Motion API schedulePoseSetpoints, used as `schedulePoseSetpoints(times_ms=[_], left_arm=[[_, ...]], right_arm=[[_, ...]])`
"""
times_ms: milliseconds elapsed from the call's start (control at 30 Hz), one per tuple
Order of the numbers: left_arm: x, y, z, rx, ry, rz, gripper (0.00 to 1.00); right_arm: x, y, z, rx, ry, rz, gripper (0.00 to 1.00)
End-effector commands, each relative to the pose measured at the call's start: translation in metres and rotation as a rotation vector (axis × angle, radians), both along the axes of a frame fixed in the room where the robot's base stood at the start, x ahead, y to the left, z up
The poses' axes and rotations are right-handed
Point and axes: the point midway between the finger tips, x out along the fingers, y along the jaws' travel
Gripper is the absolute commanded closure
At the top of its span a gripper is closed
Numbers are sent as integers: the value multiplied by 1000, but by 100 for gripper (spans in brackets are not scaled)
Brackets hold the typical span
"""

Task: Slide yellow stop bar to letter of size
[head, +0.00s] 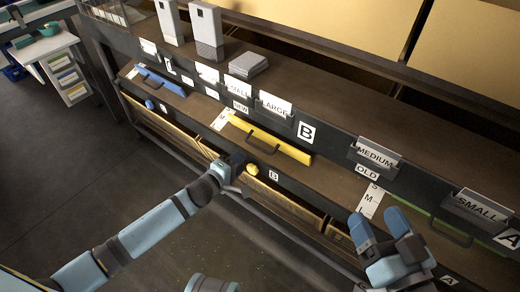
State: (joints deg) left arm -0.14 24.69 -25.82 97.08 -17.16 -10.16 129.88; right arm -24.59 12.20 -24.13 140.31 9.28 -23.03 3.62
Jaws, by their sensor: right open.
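The yellow stop bar (290,150) lies along the front of the middle shelf section, with a dark handle on its face. A white letter strip (222,119) lies at its left end; its letters are too small to read. My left gripper (238,159) is just below the bar, beside a yellow knob (252,169); its fingers are dark and I cannot tell whether they are open or touching anything. My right gripper (379,219) is open and empty, its blue fingers in front of the right shelf section, below a strip marked S, M, L (370,201).
A green bar (440,230) with a dark handle lies at the right, near my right gripper. A blue bar (160,80) lies at the far left. Size cards, such as MEDIUM (376,153), stand along the upper ledge. White boxes (206,30) stand behind.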

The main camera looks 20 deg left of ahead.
Motion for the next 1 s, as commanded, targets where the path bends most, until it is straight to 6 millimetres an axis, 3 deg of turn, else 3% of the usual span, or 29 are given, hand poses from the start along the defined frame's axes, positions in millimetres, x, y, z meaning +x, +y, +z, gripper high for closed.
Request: schedulePoseSetpoints(times_ms=[233,500,967,1000], left_arm=[[51,-18,-14,3,-4,-1,64],[88,-32,-22,3,-1,-1,64],[99,-36,-23,1,1,0,64],[99,-36,-23,1,1,0,70]], right_arm=[[0,2,-34,-45,79,30,29],[5,-1,-40,-95,47,36,29],[8,-3,-36,-114,12,32,29],[8,-3,-36,-114,12,32,29]])
